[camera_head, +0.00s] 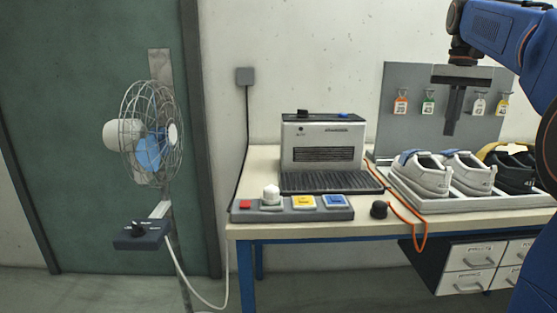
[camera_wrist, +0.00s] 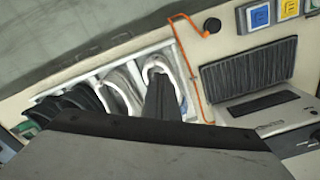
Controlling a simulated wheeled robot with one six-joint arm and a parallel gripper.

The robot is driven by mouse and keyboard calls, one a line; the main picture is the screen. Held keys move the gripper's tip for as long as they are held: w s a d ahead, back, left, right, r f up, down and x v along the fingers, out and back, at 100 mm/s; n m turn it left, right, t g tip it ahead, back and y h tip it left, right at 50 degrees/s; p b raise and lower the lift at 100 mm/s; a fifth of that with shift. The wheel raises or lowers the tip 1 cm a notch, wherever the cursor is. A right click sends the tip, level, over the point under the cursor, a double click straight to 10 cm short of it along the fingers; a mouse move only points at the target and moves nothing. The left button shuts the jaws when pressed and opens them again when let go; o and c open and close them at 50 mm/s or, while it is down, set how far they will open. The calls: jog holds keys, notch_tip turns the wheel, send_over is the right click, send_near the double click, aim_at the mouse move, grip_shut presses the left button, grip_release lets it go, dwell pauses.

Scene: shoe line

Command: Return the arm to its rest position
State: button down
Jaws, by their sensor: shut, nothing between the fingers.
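My gripper (camera_head: 451,112) hangs from my blue arm at the upper right of the head view. Its dark fingers point down and are shut, with nothing held. It is in front of the grey tag board and above the shoe tray (camera_head: 470,203). The gap between fingers and shoe cannot be told. My arm covers the right edge of the head view.
A tray holds white shoes (camera_head: 422,174) and dark shoes (camera_head: 513,171). Left of it stand a grey machine (camera_head: 322,146), a button panel (camera_head: 292,212) and a black knob (camera_head: 379,209) with an orange cable (camera_head: 408,220). A fan (camera_head: 152,135) stands left of the table. Drawers (camera_head: 468,269) hang below.

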jog(key=s+a+f+n+t, duration=0.2)
jog(key=s+a+f+n, duration=0.1)
jog(key=s+a+f, duration=0.85)
jog(key=s+a+f+n+t, duration=0.1)
jog(key=s+f, duration=0.8)
jog(key=f, duration=0.1)
jog(key=s+a+f+n+t, duration=0.1)
jog(key=s+a+f, duration=0.1)
jog(key=s+f, duration=0.7)
notch_tip(320, 180, down, 2)
jog(key=shift+a+f+t, duration=0.2)
jog(key=shift+a+t, duration=0.05)
jog(key=shift+t, duration=0.05)
